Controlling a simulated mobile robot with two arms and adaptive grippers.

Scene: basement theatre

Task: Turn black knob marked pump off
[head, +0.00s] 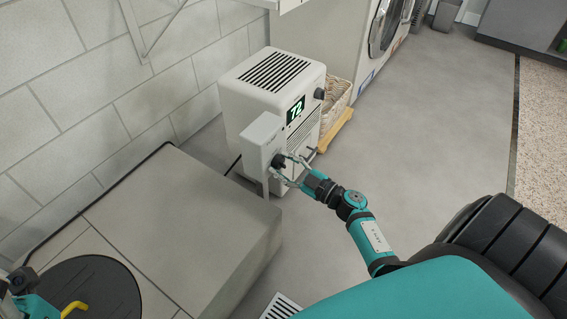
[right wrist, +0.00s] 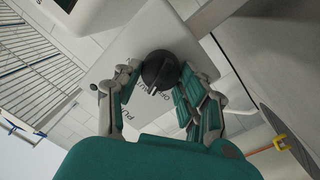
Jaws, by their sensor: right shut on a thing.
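The black knob (head: 279,161) sits on the front of a light grey box (head: 262,138) beside the white dehumidifier. My right gripper (head: 291,168) is shut on this knob, with one finger on each side. The right wrist view shows the round knob (right wrist: 160,70) between the fingers, its raised pointer towards the bottom of the picture. Dark lettering on the box face below the knob is partly hidden by the fingers; letters like "PU" show. A teal and dark part of my left arm shows at the bottom left corner; its gripper fingers are not visible.
A raised concrete ledge (head: 180,215) with a dark round lid (head: 92,290) lies left. Open floor lies right.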

